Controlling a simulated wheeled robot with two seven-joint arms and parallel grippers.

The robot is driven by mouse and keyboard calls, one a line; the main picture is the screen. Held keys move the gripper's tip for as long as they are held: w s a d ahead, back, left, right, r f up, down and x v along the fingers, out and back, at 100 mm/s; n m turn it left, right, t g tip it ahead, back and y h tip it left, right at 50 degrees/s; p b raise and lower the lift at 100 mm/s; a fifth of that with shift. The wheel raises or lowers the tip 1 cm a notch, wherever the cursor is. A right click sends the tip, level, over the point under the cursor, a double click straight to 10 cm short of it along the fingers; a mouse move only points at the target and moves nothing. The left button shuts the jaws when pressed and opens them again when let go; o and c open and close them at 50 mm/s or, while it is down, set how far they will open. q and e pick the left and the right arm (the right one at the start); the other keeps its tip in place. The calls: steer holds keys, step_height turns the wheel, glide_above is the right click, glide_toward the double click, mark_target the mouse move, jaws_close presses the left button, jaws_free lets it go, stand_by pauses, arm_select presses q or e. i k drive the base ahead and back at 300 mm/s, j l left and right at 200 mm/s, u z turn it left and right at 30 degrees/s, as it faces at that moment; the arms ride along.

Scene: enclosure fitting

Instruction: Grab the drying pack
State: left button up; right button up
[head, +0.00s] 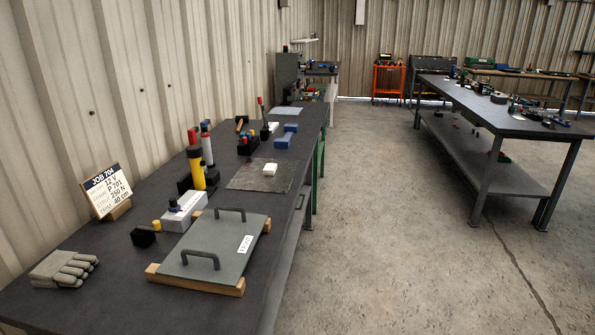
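A small white pack (269,169), which looks like the drying pack, lies on a dark grey mat (242,181) near the right edge of the left workbench (110,284). Nothing covers it in the head view. It is too small here to read any marking on it. Neither of my grippers is in view.
A grey plate (205,242) with two handles rests on wooden strips in front. Near it are a white box (184,212), yellow cylinder (196,172), grey gloves (64,269) and job sign (104,190). Blue blocks (287,136) lie beyond the mat. Concrete floor (390,220) is open.

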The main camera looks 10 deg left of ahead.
mark_target(270, 169)
steer(key=i+l, duration=0.25)
steer(key=l, duration=0.15)
steer(key=i+l, duration=0.55)
steer(key=l, duration=0.25)
steer(key=u, duration=0.05)
